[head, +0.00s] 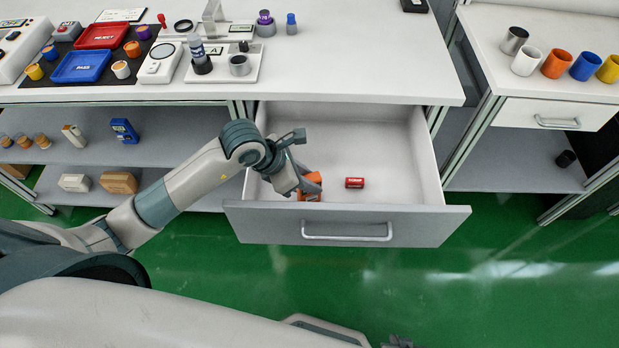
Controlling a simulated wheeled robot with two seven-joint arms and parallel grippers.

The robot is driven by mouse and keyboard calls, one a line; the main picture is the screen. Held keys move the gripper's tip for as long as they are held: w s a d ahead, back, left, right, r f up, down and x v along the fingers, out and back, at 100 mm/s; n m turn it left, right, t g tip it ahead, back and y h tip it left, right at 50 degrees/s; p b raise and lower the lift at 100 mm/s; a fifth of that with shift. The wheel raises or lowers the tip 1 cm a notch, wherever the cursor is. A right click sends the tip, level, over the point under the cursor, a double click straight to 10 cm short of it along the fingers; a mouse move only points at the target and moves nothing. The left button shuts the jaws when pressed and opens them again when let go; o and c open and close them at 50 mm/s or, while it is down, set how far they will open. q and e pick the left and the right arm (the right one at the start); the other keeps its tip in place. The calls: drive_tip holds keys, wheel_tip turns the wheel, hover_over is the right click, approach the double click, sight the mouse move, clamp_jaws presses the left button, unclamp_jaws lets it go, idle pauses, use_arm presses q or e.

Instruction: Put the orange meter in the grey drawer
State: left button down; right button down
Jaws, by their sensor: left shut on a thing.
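The grey drawer (270,222) is pulled open below the white worktop, with its handle on the front. My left gripper (307,180) reaches down into the drawer and is shut on the orange meter (311,190). The meter is inside the drawer's outline, close behind the front panel, and partly hidden by the fingers. I cannot tell whether it touches the drawer floor. My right gripper (399,342) shows only as a small dark part at the bottom edge; its jaws cannot be made out.
A small red object (354,183) lies in the drawer just right of the meter. The worktop (350,60) above carries trays, cups and instruments at the left. A shelf below holds a blue device (125,131) and boxes. A side table with several cups stands at the right.

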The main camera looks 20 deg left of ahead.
use_arm(q)
drive_tip(key=c, duration=1.5)
unclamp_jaws()
drive_tip(key=shift+b+v, duration=0.35)
drive_tip(key=shift+v, duration=5.65)
use_arm(e)
drive_tip(key=shift+s+a+f, duration=0.1)
drive_tip(key=shift+s+f, duration=0.05)
drive_tip(key=shift+s, duration=0.15)
